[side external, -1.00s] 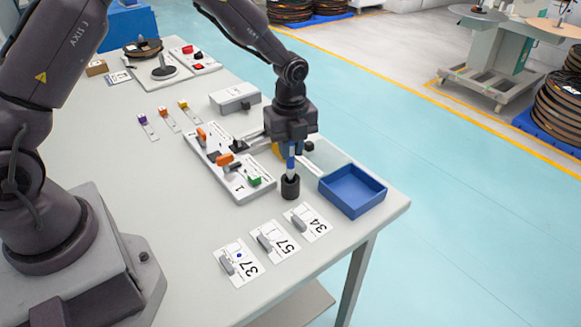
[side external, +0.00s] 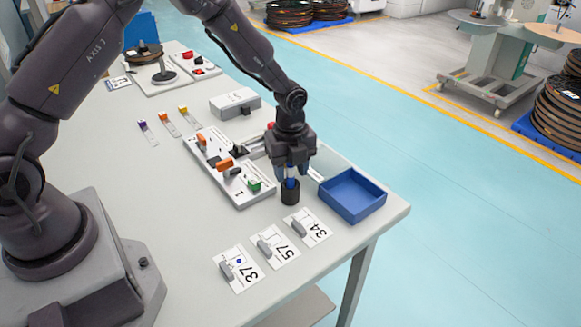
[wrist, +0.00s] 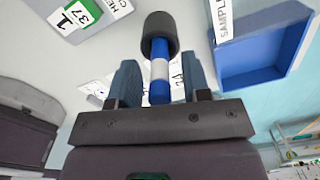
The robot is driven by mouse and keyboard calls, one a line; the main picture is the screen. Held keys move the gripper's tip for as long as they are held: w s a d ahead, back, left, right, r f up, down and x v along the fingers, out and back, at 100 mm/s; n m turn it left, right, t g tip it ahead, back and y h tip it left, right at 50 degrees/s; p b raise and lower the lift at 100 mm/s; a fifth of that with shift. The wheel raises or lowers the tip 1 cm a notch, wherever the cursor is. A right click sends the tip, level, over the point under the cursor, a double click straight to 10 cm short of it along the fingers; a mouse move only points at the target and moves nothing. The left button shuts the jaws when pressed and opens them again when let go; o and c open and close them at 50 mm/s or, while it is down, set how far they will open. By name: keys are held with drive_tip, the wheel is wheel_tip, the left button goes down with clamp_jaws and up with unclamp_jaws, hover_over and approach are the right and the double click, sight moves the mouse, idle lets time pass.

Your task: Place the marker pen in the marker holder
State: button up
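The marker pen (wrist: 160,70), blue with a white band, stands with its far end inside the black round marker holder (wrist: 160,32). In the side view the holder (side external: 290,193) stands upright on the table, with the blue pen (side external: 291,183) rising from it. My gripper (side external: 290,174) is directly above the holder, its fingers on either side of the pen. In the wrist view my gripper (wrist: 161,84) is open, with a gap between each finger and the pen. The depth of the pen inside the holder is hidden.
A blue tray (side external: 354,213) is right of the holder, near the table corner. A board with coloured clips (side external: 238,198) lies to the left. Cards numbered 34 (side external: 317,229), 57 (side external: 284,251) and 37 (side external: 246,274) lie in front. A grey box (side external: 235,103) stands behind.

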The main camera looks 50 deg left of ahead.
drive_tip(key=s+r+n+t, duration=0.1)
drive_tip(key=s+r+n, duration=0.2)
drive_tip(key=r, duration=0.8)
drive_tip(key=s+r+n, duration=0.2)
drive_tip(key=r, duration=0.8)
drive_tip(key=s+r+n+t, duration=0.2)
drive_tip(key=s+r+n, duration=0.1)
drive_tip(key=s+n, duration=0.5)
drive_tip(key=s+r+n+t, duration=0.2)
drive_tip(key=s+r+n, duration=0.2)
drive_tip(key=s+n, duration=0.4)
drive_tip(key=s, duration=0.3)
drive_tip(key=shift+d+t, duration=0.3)
drive_tip(key=shift+d, duration=0.05)
